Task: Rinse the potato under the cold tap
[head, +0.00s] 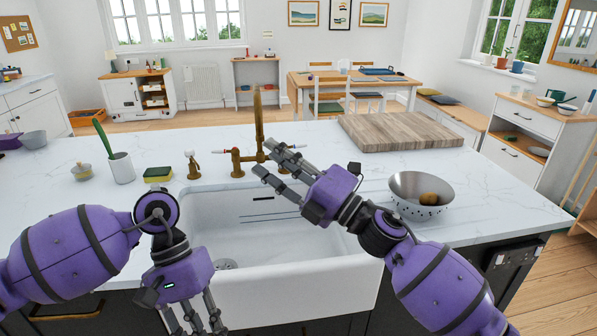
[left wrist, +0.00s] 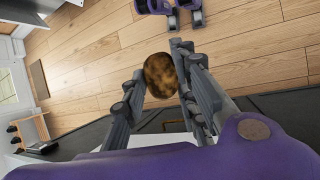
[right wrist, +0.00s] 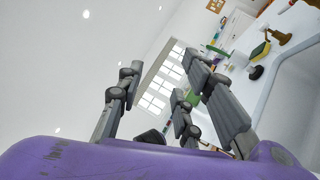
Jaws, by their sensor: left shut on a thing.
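A brown potato (left wrist: 160,75) sits between the fingers of my left gripper (left wrist: 165,90), which is shut on it. In the head view my left gripper (head: 196,320) points down in front of the sink's front wall, and its potato is out of sight. The brass tap (head: 259,125) stands behind the white sink (head: 285,285). A lever with a red mark (head: 225,151) shows at its left; the right-hand lever is hidden behind my right fingers. My right gripper (head: 266,160) is at the tap's right side, its fingers parted and empty. No running water is visible.
A metal colander (head: 408,208) holding a brown round item (head: 430,198) stands right of the sink. A wooden board (head: 400,132) lies behind it. A sponge (head: 158,175), a cup with a green brush (head: 121,168) and a soap dispenser (head: 192,165) stand left of the tap.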

